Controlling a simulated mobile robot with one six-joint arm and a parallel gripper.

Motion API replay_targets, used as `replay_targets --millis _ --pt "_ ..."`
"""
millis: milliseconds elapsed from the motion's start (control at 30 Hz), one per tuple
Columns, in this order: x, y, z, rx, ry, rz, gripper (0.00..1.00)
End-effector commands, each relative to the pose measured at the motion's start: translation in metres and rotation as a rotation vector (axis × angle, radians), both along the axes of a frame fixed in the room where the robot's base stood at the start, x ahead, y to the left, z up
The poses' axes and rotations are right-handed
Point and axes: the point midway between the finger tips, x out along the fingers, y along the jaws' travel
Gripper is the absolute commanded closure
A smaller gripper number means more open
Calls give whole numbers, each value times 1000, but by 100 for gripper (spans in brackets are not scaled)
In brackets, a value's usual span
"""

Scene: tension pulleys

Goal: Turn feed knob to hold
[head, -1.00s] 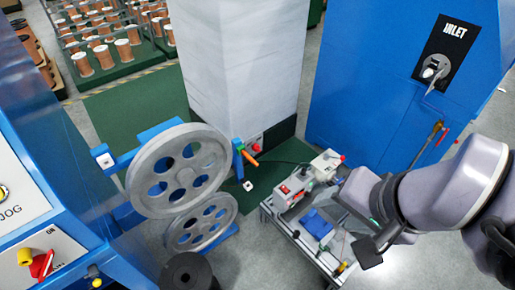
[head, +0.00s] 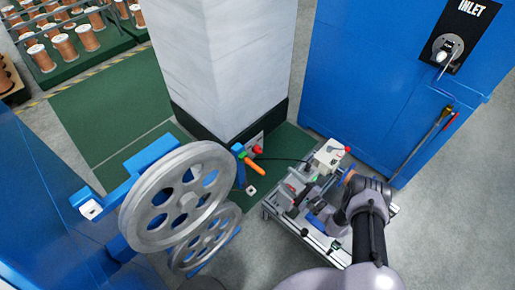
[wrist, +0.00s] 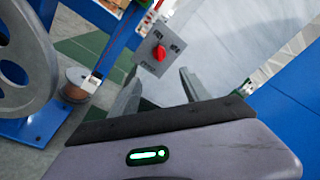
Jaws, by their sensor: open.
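A red knob (wrist: 158,52) sits on a grey plate (wrist: 150,66) in the wrist view. Small markings on the plate are too small to read. A red knob (head: 258,149) at the foot of the white pillar in the head view looks like the same one. My gripper (wrist: 160,74) is open and empty. Its two fingers point toward the plate, one on each side below the knob, apart from it. In the head view the fingers cannot be made out clearly over the cart.
A large grey spoked pulley (head: 160,225) stands left of the knob on a blue frame. A cart with tools (head: 340,258) stands below my arm. A blue cabinet (head: 375,80) is at the right. Green floor (head: 110,100) lies open behind.

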Motion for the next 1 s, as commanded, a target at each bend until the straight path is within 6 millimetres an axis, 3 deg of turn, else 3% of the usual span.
replay_targets --millis 500,700,1000 --pt "94 101 -4 0 -2 8 45" --pt "114 120 -2 0 0 6 45" --pt "118 123 1 1 2 5 45"
